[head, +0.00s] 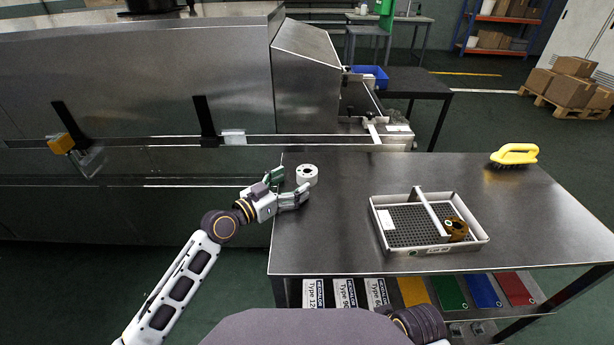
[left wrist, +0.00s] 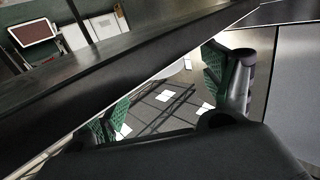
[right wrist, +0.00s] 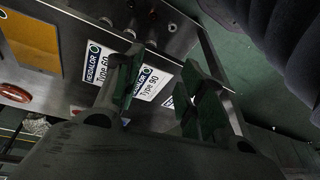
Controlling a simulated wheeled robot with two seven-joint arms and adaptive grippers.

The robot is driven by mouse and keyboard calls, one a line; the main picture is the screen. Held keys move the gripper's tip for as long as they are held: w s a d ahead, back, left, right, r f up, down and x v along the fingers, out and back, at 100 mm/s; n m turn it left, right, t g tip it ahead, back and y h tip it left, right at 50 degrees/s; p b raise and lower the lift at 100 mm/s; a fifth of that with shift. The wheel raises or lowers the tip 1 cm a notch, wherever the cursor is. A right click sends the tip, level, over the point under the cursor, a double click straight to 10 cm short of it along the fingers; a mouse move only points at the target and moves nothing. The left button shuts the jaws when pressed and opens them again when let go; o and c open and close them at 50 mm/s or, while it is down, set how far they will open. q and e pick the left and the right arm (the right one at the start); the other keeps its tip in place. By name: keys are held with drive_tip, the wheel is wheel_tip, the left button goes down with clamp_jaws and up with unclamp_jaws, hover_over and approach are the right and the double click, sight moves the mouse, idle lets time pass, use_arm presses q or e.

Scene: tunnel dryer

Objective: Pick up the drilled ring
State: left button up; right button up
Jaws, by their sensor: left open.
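The drilled ring (head: 307,175), pale grey with small dark holes in its top, stands on the left end of the steel table. My left gripper (head: 290,188) is at the table's left edge, just beside the ring, with its fingers apart. I cannot tell whether a finger touches the ring. In the left wrist view the green-padded fingers (left wrist: 162,95) are spread, and I cannot make out the ring there. My right gripper's fingers (right wrist: 163,85) are apart and empty in the right wrist view, in front of label cards. Its fingers do not show in the head view.
A wire-mesh tray (head: 382,222) with a divider holds a brown ring-like part (head: 455,229). A yellow-handled brush (head: 514,155) lies at the back right of the steel table (head: 340,245). The dryer's metal housing (head: 130,90) stands behind on the left. The table between ring and tray is clear.

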sight(299, 178)
drive_tip(key=shift+s+f, duration=0.1)
drive_tip(key=shift+f, duration=0.05)
use_arm(q)
drive_tip(key=shift+w+d, duration=0.1)
drive_tip(key=shift+w, duration=0.05)
drive_tip(key=shift+w+d, duration=0.3)
drive_tip(key=shift+d, duration=0.05)
drive_tip(key=shift+b+x, duration=0.3)
drive_tip(key=shift+x, duration=0.95)
drive_tip(key=shift+w+d+r, duration=0.1)
drive_tip(key=shift+w+d, duration=0.25)
drive_tip(key=shift+w, duration=0.05)
drive_tip(key=shift+w+d, duration=0.1)
use_arm(e)
drive_tip(key=shift+s+r, duration=0.2)
drive_tip(key=shift+r, duration=0.25)
